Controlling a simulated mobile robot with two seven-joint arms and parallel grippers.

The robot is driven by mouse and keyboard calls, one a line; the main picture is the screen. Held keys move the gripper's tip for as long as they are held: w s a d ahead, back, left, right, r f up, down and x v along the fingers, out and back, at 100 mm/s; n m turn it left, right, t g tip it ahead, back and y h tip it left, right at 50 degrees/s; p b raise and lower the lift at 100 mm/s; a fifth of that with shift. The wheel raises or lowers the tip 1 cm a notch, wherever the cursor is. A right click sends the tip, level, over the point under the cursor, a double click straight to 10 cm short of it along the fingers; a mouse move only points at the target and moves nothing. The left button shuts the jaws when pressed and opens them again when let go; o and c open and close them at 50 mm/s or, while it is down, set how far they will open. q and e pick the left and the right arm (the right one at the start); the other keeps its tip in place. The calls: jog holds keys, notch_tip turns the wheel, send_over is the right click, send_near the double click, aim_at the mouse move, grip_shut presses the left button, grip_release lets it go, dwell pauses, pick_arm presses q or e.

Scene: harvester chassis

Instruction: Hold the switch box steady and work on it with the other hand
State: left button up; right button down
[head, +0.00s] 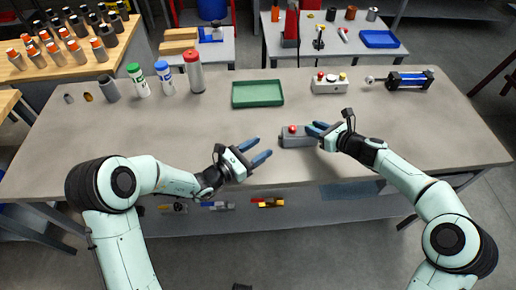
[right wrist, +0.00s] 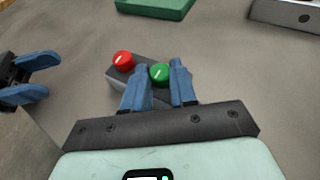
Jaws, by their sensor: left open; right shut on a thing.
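The switch box (head: 297,141) is a small grey box on the table, near its front edge at the middle. In the right wrist view the switch box (right wrist: 116,90) shows a red knob (right wrist: 123,59) and a green knob (right wrist: 160,74), each with a pale line. My right gripper (head: 318,131) is shut on the switch box at its right end. In the right wrist view its blue fingers (right wrist: 158,84) stand on either side of the green knob and partly hide the box. My left gripper (head: 259,152) is open and empty, to the left of the box and apart from it.
A green tray (head: 257,94) lies behind the switch box. Bottles (head: 165,78) stand at the back left. The table between is clear.

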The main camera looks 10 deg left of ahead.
jog(key=c, duration=0.8)
grip_release()
